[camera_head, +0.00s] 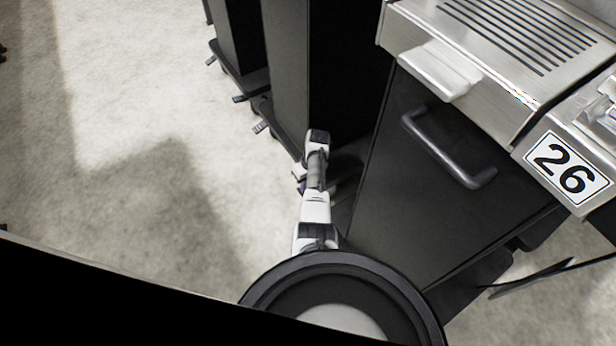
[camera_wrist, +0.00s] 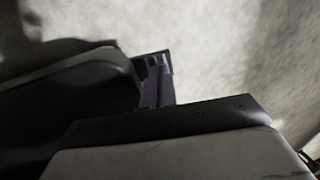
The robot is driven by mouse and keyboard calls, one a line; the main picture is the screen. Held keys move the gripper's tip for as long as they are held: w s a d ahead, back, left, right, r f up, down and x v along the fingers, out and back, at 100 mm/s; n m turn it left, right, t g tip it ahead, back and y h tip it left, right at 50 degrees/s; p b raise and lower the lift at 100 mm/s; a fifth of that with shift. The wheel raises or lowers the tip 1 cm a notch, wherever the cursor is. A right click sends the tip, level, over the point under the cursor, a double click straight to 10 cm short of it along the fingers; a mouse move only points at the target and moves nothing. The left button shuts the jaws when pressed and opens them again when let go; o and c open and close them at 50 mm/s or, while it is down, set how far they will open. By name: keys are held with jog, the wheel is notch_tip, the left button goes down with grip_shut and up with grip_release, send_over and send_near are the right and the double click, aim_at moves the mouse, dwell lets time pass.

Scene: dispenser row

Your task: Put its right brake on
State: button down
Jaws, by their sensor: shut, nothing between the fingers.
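The dispenser marked 26 (camera_head: 430,165) stands at the right of the head view, a dark cabinet with a steel top. My arm reaches down along its left side. My gripper (camera_head: 300,181) is low near the floor, small and partly hidden by my own wrist; it is shut and empty. In the wrist view, a purple-grey ridged piece (camera_wrist: 158,82) shows beside a dark rounded edge (camera_wrist: 70,98); I cannot tell whether that piece is the brake pedal or a finger. The right brake of the dispenser cannot be made out in the head view, nor whether my gripper touches it.
A neighbouring dark cabinet (camera_head: 288,70) stands close on the left, leaving a narrow gap. Small ridged pedals (camera_head: 260,127) and (camera_head: 238,98) stick out at the feet of the row. A bar handle (camera_head: 447,150) juts from the cabinet front. Pale floor (camera_head: 150,130) is clear at left.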

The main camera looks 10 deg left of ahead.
jog(key=shift+a+f, duration=0.1)
jog(key=shift+f, duration=0.45)
jog(key=shift+s+a+t, duration=0.1)
jog(key=shift+s+t, duration=0.05)
jog(key=shift+t, duration=0.15)
jog(key=shift+s+f+h+p, duration=0.1)
jog(key=shift+f+h+p, duration=0.15)
jog(key=shift+h+p, duration=0.2)
jog(key=shift+s+a+f+t+h+p, duration=0.25)
jog(key=shift+f+t+h+p, duration=0.15)
jog(key=shift+t, duration=0.3)
jog(key=shift+s+a+f+t+h, duration=0.15)
jog(key=shift+f+t+h, duration=0.2)
jog(key=shift+t+h, duration=0.2)
jog(key=shift+f, duration=0.4)
jog(key=shift+r, duration=0.1)
jog(key=shift+r+p, duration=0.75)
jog(key=shift+p, duration=0.05)
